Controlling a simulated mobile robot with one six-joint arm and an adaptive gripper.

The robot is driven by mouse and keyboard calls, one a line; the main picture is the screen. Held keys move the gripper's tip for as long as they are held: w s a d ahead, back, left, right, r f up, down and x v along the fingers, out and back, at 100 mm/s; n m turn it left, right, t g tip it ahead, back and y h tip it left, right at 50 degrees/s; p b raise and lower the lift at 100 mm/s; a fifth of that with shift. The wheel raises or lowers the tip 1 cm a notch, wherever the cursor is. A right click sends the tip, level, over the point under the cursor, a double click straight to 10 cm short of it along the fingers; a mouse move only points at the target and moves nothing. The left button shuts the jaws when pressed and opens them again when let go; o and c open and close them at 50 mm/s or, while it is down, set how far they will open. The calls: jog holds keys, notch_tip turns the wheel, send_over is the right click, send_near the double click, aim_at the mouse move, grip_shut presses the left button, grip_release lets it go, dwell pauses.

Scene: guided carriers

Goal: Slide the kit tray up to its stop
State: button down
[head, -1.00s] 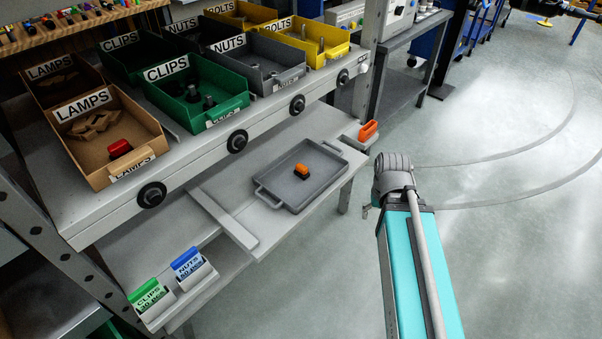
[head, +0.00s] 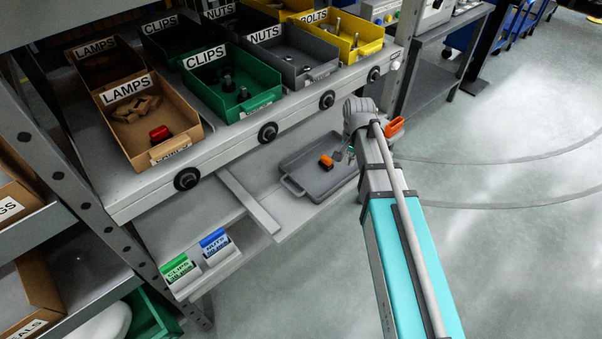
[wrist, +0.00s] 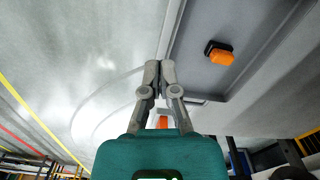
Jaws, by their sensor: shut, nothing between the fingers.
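The kit tray (head: 297,186) is a shallow grey tray with a raised rim and end handles. It lies on the lower shelf with an orange-and-black part (head: 326,161) in it. A pale bar (head: 249,203) lies across the shelf to its left, with a gap between. My gripper (head: 341,155) is shut and empty at the tray's right end, where my arm hides part of the tray. In the wrist view, my closed fingertips (wrist: 158,65) appear beside the tray's rim (wrist: 179,25); I cannot tell whether they touch. The orange-and-black part also shows there (wrist: 220,55).
Labelled bins, such as the green clips bin (head: 232,90) and the brown lamps bin (head: 146,125), stand on the shelf above. An orange item (head: 395,126) sits at the right end of the lower shelf. Green and blue cards (head: 214,243) stand front left. Open floor lies right.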

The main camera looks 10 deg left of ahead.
aim_at(309, 179)
jog(key=w+a+r+m+p, duration=0.1)
jog(key=w+a+r, duration=0.1)
jog(key=a, duration=0.4)
jog(key=w+a+r+m+p, duration=0.2)
jog(key=w+a, duration=0.1)
jog(key=a, duration=0.4)
jog(key=shift+w+a, duration=0.15)
jog(key=shift+w, duration=0.15)
jog(key=shift+f, duration=0.2)
notch_tip(309, 179, down, 20)
jog(key=b, duration=2)
jog(key=shift+r, duration=0.1)
jog(key=shift+s+a+r, duration=0.1)
jog(key=shift+s+a, duration=0.5)
jog(key=shift+s, duration=0.2)
jog(key=shift+s+a+r, duration=0.1)
jog(key=shift+s+a, duration=0.5)
jog(key=shift+s, duration=0.2)
jog(key=shift+s+d, duration=0.1)
